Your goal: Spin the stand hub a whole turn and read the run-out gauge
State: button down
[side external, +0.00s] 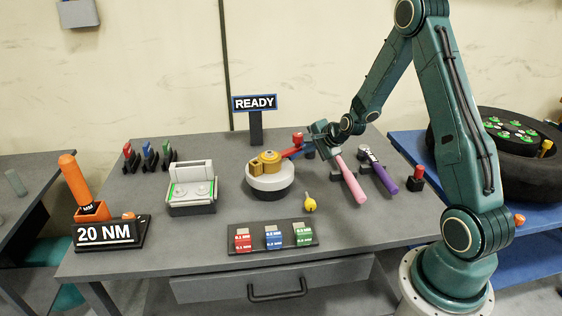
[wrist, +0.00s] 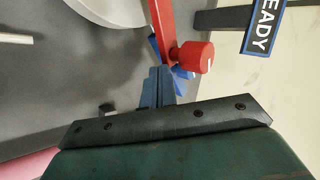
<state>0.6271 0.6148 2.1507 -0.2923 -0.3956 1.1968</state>
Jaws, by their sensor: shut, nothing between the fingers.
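The stand hub is a brass-coloured hub (side external: 266,158) on a round white base (side external: 270,182) in the middle of the bench. A red bar (side external: 288,152) reaches from it towards my gripper, with a blue piece beside it. In the wrist view the red bar (wrist: 162,25) runs down from the top to a red knob (wrist: 193,57) with a white mark. My gripper (wrist: 158,72) is shut and empty, its blue-grey fingertips close to the bar's end; I cannot tell if they touch. In the side view my gripper (side external: 309,146) is right of the hub. I cannot make out a run-out gauge reading.
A READY sign (side external: 255,103) stands behind the hub. A pink-handled tool (side external: 350,182) and a purple-handled tool (side external: 380,172) lie to the right. A grey device (side external: 191,190) and a 20 NM display (side external: 107,234) stand left. A coloured block tray (side external: 272,237) lies in front.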

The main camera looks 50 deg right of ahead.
jog(key=shift+w+d+n+y, duration=0.4)
jog(key=shift+w+n+y, duration=0.6)
jog(key=shift+w+n, duration=0.3)
jog(key=shift+w+d+n+y, duration=0.35)
jog(key=shift+w+n+y, duration=0.75)
jog(key=shift+w, duration=0.3)
jog(key=shift+w+d+n+y, duration=0.4)
jog(key=shift+w+n+y, duration=0.5)
jog(key=shift+w+n, duration=0.45)
jog(key=w+a+n+g+y, duration=0.2)
jog(key=w+a+n, duration=0.1)
jog(key=w+a, duration=0.9)
jog(key=shift+n+y, duration=0.3)
jog(key=shift+n, duration=0.05)
jog(key=shift+w+a, duration=0.15)
jog(key=shift+a, duration=0.05)
